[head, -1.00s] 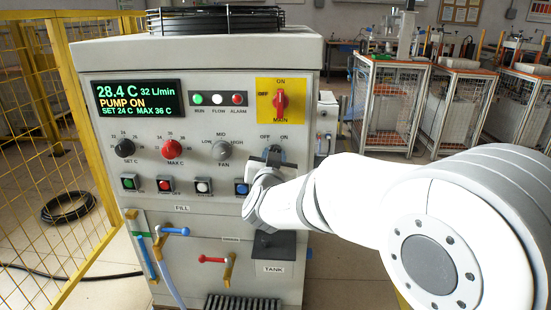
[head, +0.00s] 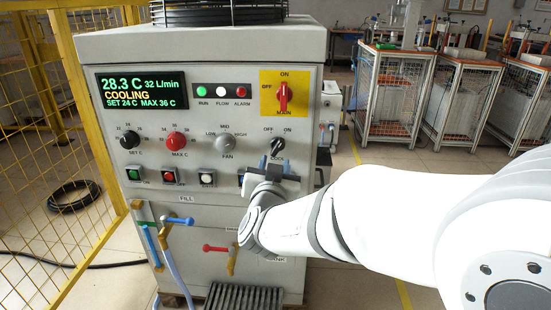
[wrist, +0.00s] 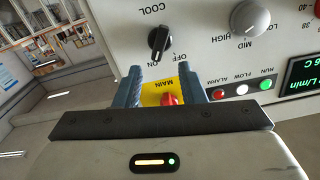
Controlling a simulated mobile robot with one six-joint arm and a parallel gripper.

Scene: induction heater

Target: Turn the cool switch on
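The cool switch (head: 277,147) is a black rotary knob on the panel's right side, below the main switch. Its pointer tilts up and right toward ON. The wrist view shows the panel upside down, with the knob (wrist: 160,42) pointing to its ON label. The display (head: 141,91) reads COOLING, 28.3 C, 32 L/min. My gripper (head: 272,168) is just below the switch in the head view, apart from it. In the wrist view my gripper (wrist: 164,76) has its two blue-grey fingers spread with nothing between them.
The red main switch (head: 283,96) on its yellow plate is above the cool switch. The fan knob (head: 225,142) is to the left, with a row of push buttons (head: 207,178) below. A yellow mesh fence (head: 60,150) stands at the left.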

